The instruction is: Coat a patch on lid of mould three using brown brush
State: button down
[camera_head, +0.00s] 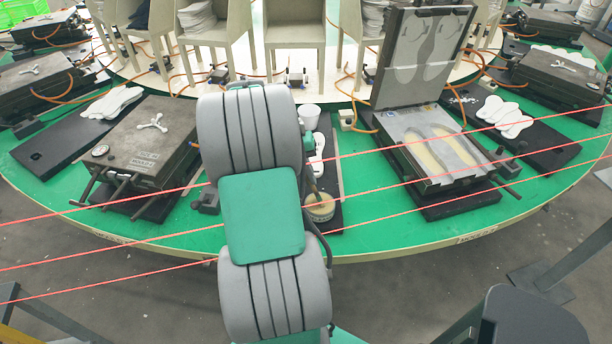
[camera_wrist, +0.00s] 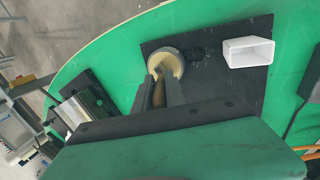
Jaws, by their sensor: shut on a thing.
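My gripper (camera_wrist: 160,90) is shut on the brown brush (camera_wrist: 159,97), whose handle shows between the fingers. The brush's lower end is over or in a round pot (camera_wrist: 178,54) with pale cream contents; exact contact is hidden. The pot also shows in the head view (camera_head: 320,209), right of my arm, which hides most of the gripper there. An open mould (camera_head: 440,151) with two pale foot-shaped cavities stands right, its lid (camera_head: 418,60) raised upright. A closed mould (camera_head: 150,143) stands left, a white three-armed piece on its lid. I cannot read which is mould three.
White insoles (camera_head: 505,116) lie on a black board at right. Thin red lines cross before the green carousel (camera_head: 370,232). Chairs and hoses are at its centre.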

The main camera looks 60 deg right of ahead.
jog(key=shift+f, duration=0.1)
dwell(0.4)
notch_tip(320, 180, up, 7)
jog(key=p, duration=0.7)
